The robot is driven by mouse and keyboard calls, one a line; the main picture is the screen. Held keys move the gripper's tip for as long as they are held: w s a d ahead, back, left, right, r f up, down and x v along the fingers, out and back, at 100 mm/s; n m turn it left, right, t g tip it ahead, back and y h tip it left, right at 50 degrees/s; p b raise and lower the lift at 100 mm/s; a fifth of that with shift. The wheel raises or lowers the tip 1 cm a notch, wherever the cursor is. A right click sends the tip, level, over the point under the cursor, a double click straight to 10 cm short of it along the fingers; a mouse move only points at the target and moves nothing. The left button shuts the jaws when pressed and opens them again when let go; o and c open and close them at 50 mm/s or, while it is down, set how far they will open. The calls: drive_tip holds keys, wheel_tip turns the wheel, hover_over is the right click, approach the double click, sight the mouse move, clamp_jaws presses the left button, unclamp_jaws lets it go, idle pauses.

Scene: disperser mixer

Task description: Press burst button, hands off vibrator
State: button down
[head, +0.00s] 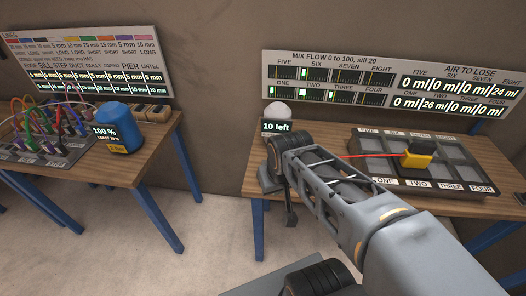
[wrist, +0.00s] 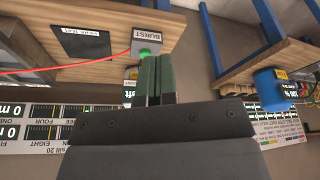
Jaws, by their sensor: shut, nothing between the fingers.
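The burst button is a green button (wrist: 145,54) on a small pale box (wrist: 148,36) labelled BURST, at the table's edge in the upside-down wrist view. My gripper (wrist: 153,60) is shut and empty, its two green fingers side by side with their tips right by the button. I cannot tell whether they touch it. In the head view my arm hides the button. The vibrator seems to be the yellow and black block (head: 418,154), which stands on the grey compartment tray (head: 375,181) with a red cable running left. My gripper is apart from it.
A white dome (head: 277,110) stands above a "10 left" display (head: 277,127). Flow and "air to lose" boards (head: 385,80) stand behind. The left table (head: 150,150) holds a blue container (head: 118,127) reading 100 % and colourful cables. Open floor lies between the tables.

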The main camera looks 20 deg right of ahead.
drive_tip(key=w+d+f+m+t+y+p, duration=0.1)
drive_tip(key=w+d+m+y, duration=0.1)
drive_tip(key=w+m, duration=0.4)
drive_tip(key=w+d+f+m+t+y+p, duration=0.1)
drive_tip(key=w+d+f+m+y, duration=0.1)
drive_tip(key=w+d+m, duration=0.2)
drive_tip(key=w+d+f+m+t+y+p, duration=0.1)
drive_tip(key=w+d+f+m+y, duration=0.1)
drive_tip(key=w+m, duration=0.5)
drive_tip(key=w, duration=0.4)
drive_tip(key=shift+w+d+m, duration=0.15)
drive_tip(key=shift+d+m, duration=0.25)
drive_tip(key=shift+f, duration=0.15)
wheel_tip(320, 180, down, 8)
drive_tip(key=b, duration=0.5)
drive_tip(key=shift+b, duration=0.4)
drive_tip(key=shift+f+b, duration=0.25)
drive_tip(key=shift+b, duration=0.2)
drive_tip(key=shift+f, duration=0.15)
drive_tip(key=shift+f+b, duration=0.3)
drive_tip(key=shift+b, duration=0.25)
